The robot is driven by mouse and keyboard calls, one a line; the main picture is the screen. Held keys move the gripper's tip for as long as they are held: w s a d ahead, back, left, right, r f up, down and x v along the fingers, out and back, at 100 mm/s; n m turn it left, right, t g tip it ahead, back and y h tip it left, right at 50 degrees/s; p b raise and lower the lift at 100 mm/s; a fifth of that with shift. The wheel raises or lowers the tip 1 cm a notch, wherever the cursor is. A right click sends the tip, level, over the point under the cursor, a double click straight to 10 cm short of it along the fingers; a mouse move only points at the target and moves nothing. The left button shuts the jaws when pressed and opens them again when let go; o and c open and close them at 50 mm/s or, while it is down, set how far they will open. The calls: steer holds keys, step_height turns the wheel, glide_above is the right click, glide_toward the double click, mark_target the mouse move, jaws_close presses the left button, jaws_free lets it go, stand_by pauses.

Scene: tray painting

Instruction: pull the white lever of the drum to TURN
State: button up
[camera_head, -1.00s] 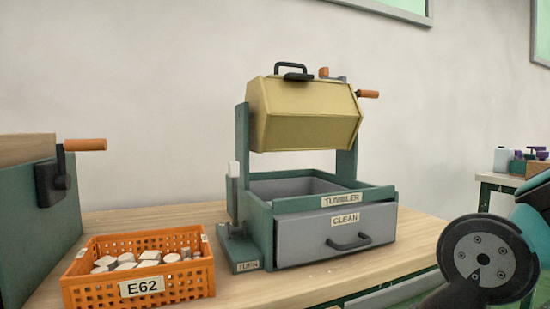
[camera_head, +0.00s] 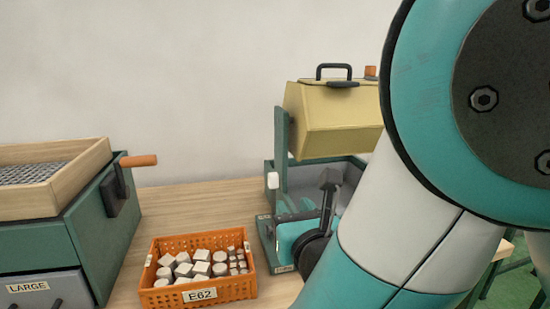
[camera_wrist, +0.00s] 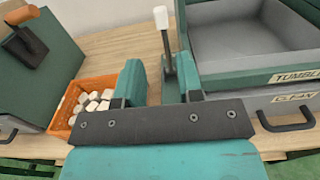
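The drum (camera_head: 325,120) is a yellow tumbler above a green frame, with a black handle on top. Its lever has a white tip (camera_head: 272,181) and stands roughly upright at the frame's left side. The white lever tip also shows in the wrist view (camera_wrist: 160,17), with its dark stem running down between my fingers as pictured. My gripper (camera_wrist: 158,64) is open, one teal finger on each side of the stem in the picture; I cannot tell whether either touches it. In the head view my arm hides much of the frame and drawer. The TURN label is not readable now.
An orange crate (camera_head: 206,290) marked E62, holding several pale pieces, stands left of the drum. A green box (camera_head: 60,245) with an orange-handled crank and a wooden sieve tray is further left. The wooden table (camera_head: 190,205) is clear behind the crate.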

steer(key=p, duration=0.8)
glide_toward(274, 176)
steer(key=w, duration=0.2)
steer(key=p+x, duration=0.1)
steer(key=p, duration=0.2)
steer(key=p+x, duration=0.2)
steer(key=p, duration=0.1)
steer(key=p+x, duration=0.2)
steer(key=p, duration=0.1)
steer(key=shift+a+r, duration=0.2)
steer(key=shift+r, duration=0.15)
steer(key=x, duration=0.2)
steer(key=p+x, duration=0.1)
steer(key=x, duration=0.2)
steer(key=shift+w+a+f, duration=0.15)
steer(key=shift+w+f, duration=0.25)
steer(key=shift+c, duration=0.5)
